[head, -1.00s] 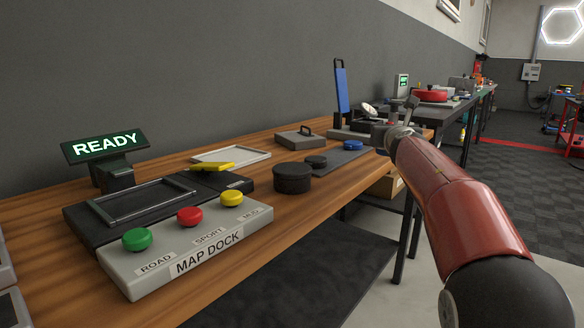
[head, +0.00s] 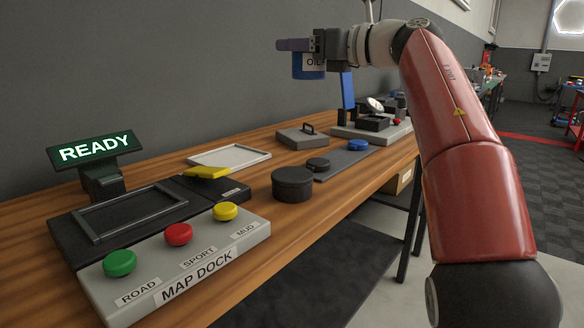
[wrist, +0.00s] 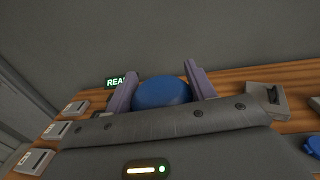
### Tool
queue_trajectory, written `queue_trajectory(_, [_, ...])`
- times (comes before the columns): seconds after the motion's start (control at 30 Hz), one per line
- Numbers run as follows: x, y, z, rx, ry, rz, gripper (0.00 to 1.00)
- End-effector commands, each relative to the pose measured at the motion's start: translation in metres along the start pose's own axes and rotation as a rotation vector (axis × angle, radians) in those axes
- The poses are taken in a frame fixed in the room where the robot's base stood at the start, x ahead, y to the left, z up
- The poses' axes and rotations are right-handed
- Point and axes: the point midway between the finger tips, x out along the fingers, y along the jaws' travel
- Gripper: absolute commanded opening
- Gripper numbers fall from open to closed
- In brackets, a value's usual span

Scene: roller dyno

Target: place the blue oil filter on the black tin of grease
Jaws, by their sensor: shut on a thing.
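The blue oil filter (head: 309,72) is held by my gripper (head: 293,45), high above the wooden bench in the head view. A white label with dark letters shows on its side. In the wrist view the round blue end of the filter (wrist: 162,92) sits between the two purple-grey fingers, which are shut on it. The black tin of grease (head: 292,185) is a short, wide, round tin standing on the bench, with a flat, bare top. The filter is well above and apart from it, and farther back along the bench in the picture.
The grey MAP DOCK (head: 178,268) with coloured buttons stands left of the tin. A grey mat (head: 335,161) holds a small black disc (head: 318,165) and a blue cap (head: 358,145). A white tray (head: 228,157) and a grey handled block (head: 301,137) lie behind.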

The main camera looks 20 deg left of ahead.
Motion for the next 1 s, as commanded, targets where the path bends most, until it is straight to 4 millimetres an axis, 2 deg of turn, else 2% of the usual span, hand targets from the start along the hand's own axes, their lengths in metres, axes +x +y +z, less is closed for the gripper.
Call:
queue_trajectory(0.07, [-0.002,0.015,0.007,0.0,-0.002,0.048,0.22])
queue_trajectory(0.17, [-0.003,0.022,-0.003,0.003,-0.001,0.074,0.22])
queue_trajectory(0.6, [-0.003,0.024,-0.116,0.005,0.0,0.076,0.22])
queue_trajectory(0.7, [-0.003,0.022,-0.136,0.005,-0.001,0.075,0.22])
queue_trajectory(1.0, [-0.003,0.022,-0.166,0.004,-0.001,0.074,0.22])
